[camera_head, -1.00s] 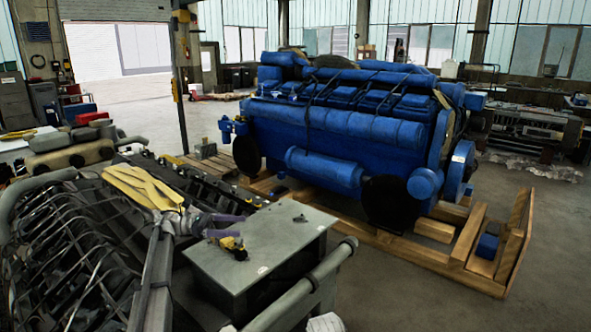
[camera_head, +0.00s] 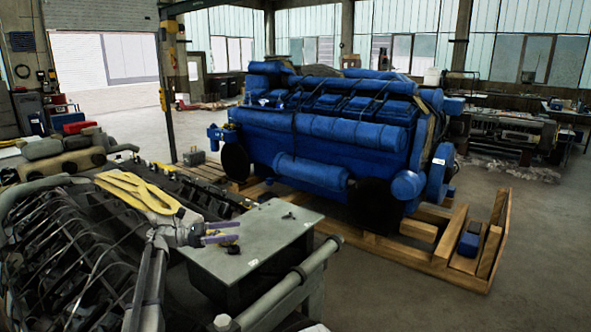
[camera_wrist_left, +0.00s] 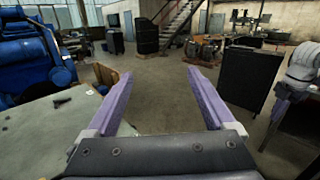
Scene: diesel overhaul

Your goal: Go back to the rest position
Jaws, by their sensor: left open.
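My left gripper (camera_head: 232,232) has purple fingers and hangs above the left part of the grey-green workbench (camera_head: 262,235) in the head view. In the left wrist view, its two fingers (camera_wrist_left: 158,95) are spread wide with nothing between them. My right gripper does not show in the head view. A purple-fingered part at the right edge of the wrist view (camera_wrist_left: 283,103) may belong to it, but its jaws cannot be made out.
A large blue engine (camera_head: 330,145) stands on a wooden pallet (camera_head: 400,252) behind the bench. A dark engine with pipes (camera_head: 70,235) fills the left front, with a yellow item (camera_head: 140,190) on it. In the wrist view, a black cabinet (camera_wrist_left: 250,80) stands beyond the fingers; floor is open between.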

